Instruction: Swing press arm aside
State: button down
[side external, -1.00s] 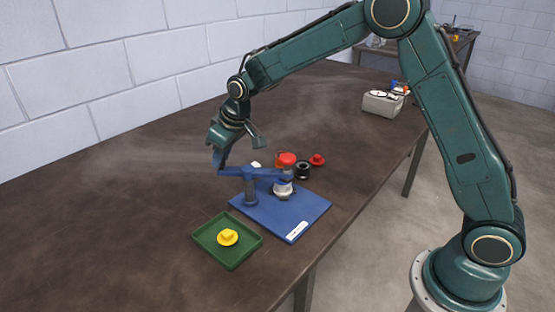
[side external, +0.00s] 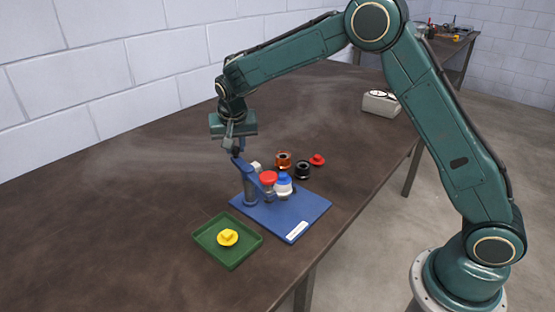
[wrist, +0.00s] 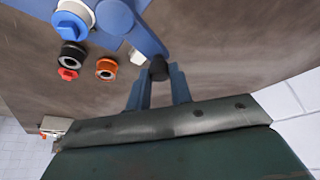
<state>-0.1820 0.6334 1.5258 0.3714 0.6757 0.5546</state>
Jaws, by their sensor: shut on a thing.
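The blue press arm (side external: 258,180) sits on a post on the blue base plate (side external: 312,207); it also shows in the wrist view (wrist: 143,35). Its red-topped end (side external: 268,178) is to the left of the white, blue-topped piece (side external: 284,184), whose top is now uncovered. My gripper (side external: 236,150) is shut on the dark tip of the arm's rear end. In the wrist view that dark tip (wrist: 158,68) lies between my two blue-grey fingers (wrist: 160,85). Whether the red-topped end touches the piece cannot be told.
A green tray (side external: 211,247) with a yellow part (side external: 228,237) lies in front of the plate. Behind it are an orange ring (side external: 283,160), a black ring (side external: 303,170), a red part (side external: 318,160) and a small white block (side external: 255,167). The table's left side is clear.

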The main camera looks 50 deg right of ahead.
jog(key=shift+s+d+m+h, duration=0.15)
jog(key=shift+d+m+h, duration=0.25)
jog(key=shift+m, duration=0.5)
jog(key=shift+d, duration=0.1)
jog(key=c, duration=1.3)
grip_release()
jog(key=shift+o, duration=0.2)
jog(key=v, duration=1.3)
jog(key=shift+r, duration=0.55)
jog(key=shift+d, duration=0.1)
